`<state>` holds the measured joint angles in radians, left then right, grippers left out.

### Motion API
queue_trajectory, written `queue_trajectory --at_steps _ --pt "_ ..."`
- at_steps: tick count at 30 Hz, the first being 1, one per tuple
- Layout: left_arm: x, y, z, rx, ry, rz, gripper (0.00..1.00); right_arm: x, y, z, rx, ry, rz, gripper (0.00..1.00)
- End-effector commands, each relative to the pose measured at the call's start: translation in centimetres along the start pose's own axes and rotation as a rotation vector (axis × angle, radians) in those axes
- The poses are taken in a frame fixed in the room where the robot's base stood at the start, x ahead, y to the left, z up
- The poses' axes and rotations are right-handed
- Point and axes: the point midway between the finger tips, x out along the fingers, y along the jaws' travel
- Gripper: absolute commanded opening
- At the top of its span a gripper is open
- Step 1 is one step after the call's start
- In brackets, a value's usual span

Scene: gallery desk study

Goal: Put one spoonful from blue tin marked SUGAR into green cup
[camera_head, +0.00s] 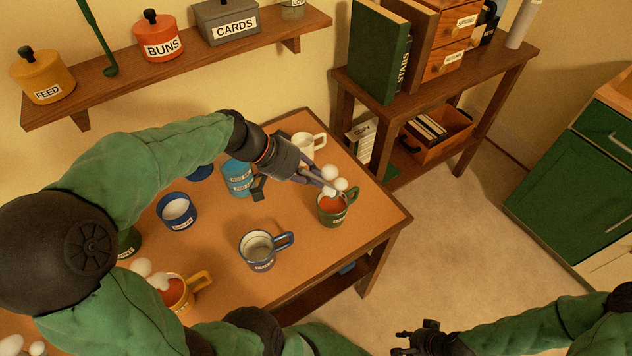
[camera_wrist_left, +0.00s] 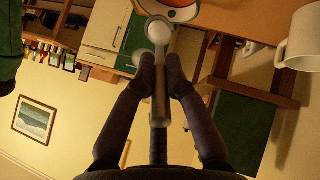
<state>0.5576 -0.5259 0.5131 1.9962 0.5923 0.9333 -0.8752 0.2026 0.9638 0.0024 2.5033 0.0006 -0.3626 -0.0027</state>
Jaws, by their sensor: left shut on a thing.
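The green cup (camera_head: 326,217) stands near the table's right edge, with reddish liquid in it and white round puffs above. My left gripper (camera_head: 316,178) is shut on a spoon (camera_wrist_left: 160,95), whose bowl reaches the cup's opening. In the left wrist view the gripper (camera_wrist_left: 160,80) grips the handle, and the pale bowl lies by the red drink and cup rim (camera_wrist_left: 165,17); I cannot tell whether it carries sugar. An open dark blue tin (camera_head: 178,222) with white contents stands left; its label is too small to read. My right gripper (camera_head: 405,342) is open and empty, off the table.
A lighter blue tin (camera_head: 238,178), a white mug (camera_head: 303,143), a blue-rimmed mug (camera_head: 257,253) and a yellow cup (camera_head: 187,296) share the table (camera_head: 220,270). A dark blue lid (camera_head: 200,172) lies behind. A shelf (camera_head: 190,65) hangs above.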

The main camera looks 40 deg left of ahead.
Motion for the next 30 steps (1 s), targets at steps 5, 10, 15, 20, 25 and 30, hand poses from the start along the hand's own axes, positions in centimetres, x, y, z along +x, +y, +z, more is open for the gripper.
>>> queue_trajectory --at_steps 5,10,15,20,25,30 --pt "0.0 -0.3 0.2 0.001 0.023 0.024 0.0 1.2 0.4 0.0 0.0 0.0 0.0 0.38" --pt "-0.1 -0.2 0.1 0.003 0.025 0.027 0.0 1.1 0.4 0.0 0.0 0.0 0.0 0.38" --pt "-0.1 -0.2 0.1 0.002 0.026 0.031 0.0 1.0 0.4 -0.1 0.0 0.0 0.0 0.38" --pt "-0.1 -0.9 0.7 -0.008 0.069 0.086 0.0 1.1 0.4 -0.1 0.0 0.0 0.0 0.38" --pt "0.0 -1.6 1.2 -0.008 0.143 0.176 0.0 1.1 0.4 0.0 0.0 0.0 0.0 0.38" --pt "0.0 -1.9 1.4 -0.001 0.187 0.235 0.0 1.1 0.4 0.0 0.0 0.0 0.0 0.38"
